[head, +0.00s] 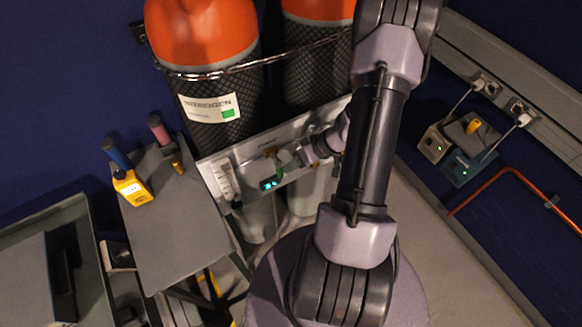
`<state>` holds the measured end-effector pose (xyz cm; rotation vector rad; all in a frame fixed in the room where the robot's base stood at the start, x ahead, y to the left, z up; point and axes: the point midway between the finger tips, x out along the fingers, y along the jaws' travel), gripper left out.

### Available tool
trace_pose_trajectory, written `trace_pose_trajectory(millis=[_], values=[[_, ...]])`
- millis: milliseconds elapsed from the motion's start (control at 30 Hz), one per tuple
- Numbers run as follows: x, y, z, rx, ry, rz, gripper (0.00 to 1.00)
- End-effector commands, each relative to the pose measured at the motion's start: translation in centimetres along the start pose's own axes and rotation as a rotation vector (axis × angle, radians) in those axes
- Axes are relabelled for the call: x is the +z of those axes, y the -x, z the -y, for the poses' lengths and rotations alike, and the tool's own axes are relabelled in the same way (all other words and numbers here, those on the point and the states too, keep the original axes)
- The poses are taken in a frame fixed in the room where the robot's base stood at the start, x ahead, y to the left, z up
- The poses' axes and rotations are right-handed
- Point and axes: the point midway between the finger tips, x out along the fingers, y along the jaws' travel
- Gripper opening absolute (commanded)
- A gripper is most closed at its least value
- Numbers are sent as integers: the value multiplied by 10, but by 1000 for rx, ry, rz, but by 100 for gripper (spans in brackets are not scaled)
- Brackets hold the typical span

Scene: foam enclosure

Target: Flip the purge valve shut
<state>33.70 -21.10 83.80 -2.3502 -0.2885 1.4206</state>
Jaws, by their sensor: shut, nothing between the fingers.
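A grey metal panel (242,152) stands in front of two gas cylinders. It carries a flow gauge (225,179), a small lit display (270,184) and small brass-coloured fittings (270,152). A green part (280,172) shows just below my gripper. I cannot tell which of these small parts is the purge valve, or how its lever is turned. My gripper (284,158) is shut and empty, close in front of the middle of the panel. Whether it touches a part there is not clear. My wrist and forearm hide the panel's right part.
Orange-topped cylinders (200,35) are held by a chain (235,70). A grey side table (175,235) at the left bears a yellow meter (131,188) and tools. Boxes (455,150) and an orange pipe (520,178) run along the right wall. Grey floor shows at the right.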

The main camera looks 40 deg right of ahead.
Motion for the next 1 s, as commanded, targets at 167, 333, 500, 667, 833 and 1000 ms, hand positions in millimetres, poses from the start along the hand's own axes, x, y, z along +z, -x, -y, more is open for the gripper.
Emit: trace_pose_trajectory(millis=[167, 333, 500, 667, 833, 1000], values=[[0, -2, 4, 0, 0, 0, 0], [0, -2, 4, 0, 0, 0, 0], [3, -11, 6, -33, -12, -9, 0], [3, -11, 12, -65, -25, -12, 0], [3, -10, 14, -68, -26, -9, 0], [1, -12, 13, -70, -24, -8, 0]])
